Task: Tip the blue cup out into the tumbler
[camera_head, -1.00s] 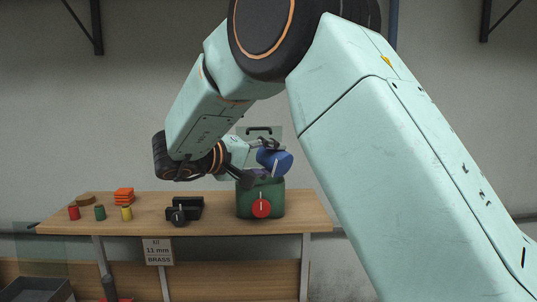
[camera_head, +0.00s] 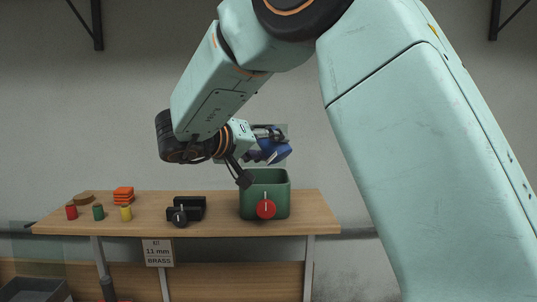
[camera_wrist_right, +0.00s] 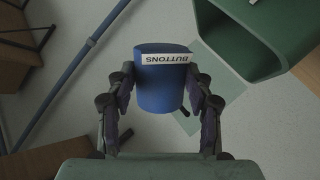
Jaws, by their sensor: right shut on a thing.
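My right gripper (camera_head: 255,157) is shut on the blue cup (camera_head: 277,151). In the head view the cup is tilted and held above the tumbler, partly covered by the gripper. In the right wrist view the fingers (camera_wrist_right: 160,103) grip the cup (camera_wrist_right: 157,88) from both sides; its white BUTTONS label reads upside down. The tumbler (camera_head: 250,200) is a green open-topped box with a red knob on its front, standing on the bench. Its rim and wall show at upper right in the wrist view (camera_wrist_right: 232,42), apart from the cup. The cup's contents cannot be seen. My left gripper is out of view.
The wooden bench (camera_head: 225,225) holds a black device (camera_head: 190,205) left of the tumbler, small red, green and yellow cylinders (camera_head: 98,212), and an orange stack (camera_head: 123,195). A sign (camera_head: 158,252) hangs on the front. A grey bin (camera_head: 38,290) is at lower left.

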